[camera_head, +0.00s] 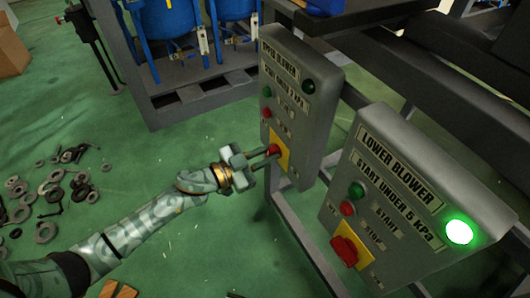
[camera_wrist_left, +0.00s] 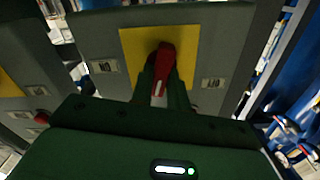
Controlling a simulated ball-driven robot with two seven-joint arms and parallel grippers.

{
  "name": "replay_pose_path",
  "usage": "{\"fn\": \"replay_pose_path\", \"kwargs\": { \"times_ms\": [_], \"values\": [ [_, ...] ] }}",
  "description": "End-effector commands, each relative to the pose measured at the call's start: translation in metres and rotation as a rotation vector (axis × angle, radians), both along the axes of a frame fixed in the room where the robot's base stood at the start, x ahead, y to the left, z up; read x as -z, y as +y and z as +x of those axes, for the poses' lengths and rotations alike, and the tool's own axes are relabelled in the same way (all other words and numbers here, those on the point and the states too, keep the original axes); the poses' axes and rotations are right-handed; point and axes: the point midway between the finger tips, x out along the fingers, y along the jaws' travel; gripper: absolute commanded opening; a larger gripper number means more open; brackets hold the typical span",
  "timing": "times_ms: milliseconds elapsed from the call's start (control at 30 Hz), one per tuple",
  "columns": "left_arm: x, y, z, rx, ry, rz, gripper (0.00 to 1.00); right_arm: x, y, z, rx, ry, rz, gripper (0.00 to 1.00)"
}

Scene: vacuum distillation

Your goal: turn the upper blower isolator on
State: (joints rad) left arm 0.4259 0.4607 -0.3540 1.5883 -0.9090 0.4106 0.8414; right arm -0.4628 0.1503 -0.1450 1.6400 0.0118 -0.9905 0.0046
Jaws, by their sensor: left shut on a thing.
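The upper blower panel (camera_head: 318,68) is a grey box marked "UPPER BLOWER", with an unlit dark green lamp (camera_head: 308,86) and small green and red buttons. Its isolator is a red handle (camera_wrist_left: 165,62) on a yellow plate (camera_wrist_left: 132,50); the plate also shows in the head view (camera_head: 283,158). My left gripper (camera_head: 272,152) reaches in from the left and is shut on the red handle. In the left wrist view the handle stands tilted a little to the right, its lower part between the dark fingers. My right gripper is not in view.
The lower blower panel (camera_head: 375,150) stands close on the right, with a lit green lamp (camera_head: 459,232) and its own red isolator handle (camera_head: 344,251). Blue vessels (camera_head: 168,22) stand in a frame behind. Loose washers (camera_head: 46,232) lie on the green floor at left.

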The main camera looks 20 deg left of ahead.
Motion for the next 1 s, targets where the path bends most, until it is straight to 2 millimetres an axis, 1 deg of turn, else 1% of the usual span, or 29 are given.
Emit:
{"fn": "replay_pose_path", "kwargs": {
  "times_ms": [200,500,767,1000],
  "values": [
    [-0.001,-0.001,-0.001,0.0,-0.124,0.159,0.0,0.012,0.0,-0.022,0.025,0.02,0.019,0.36],
    [0.002,-0.002,-0.002,0.001,-0.299,0.384,0.0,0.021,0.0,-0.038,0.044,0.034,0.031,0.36],
    [0.004,-0.003,-0.003,0.001,-0.45,0.58,0.0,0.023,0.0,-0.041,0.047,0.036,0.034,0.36],
    [0.006,-0.003,-0.003,0.002,-0.586,0.754,0.0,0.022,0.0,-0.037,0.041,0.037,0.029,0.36]
  ]
}}
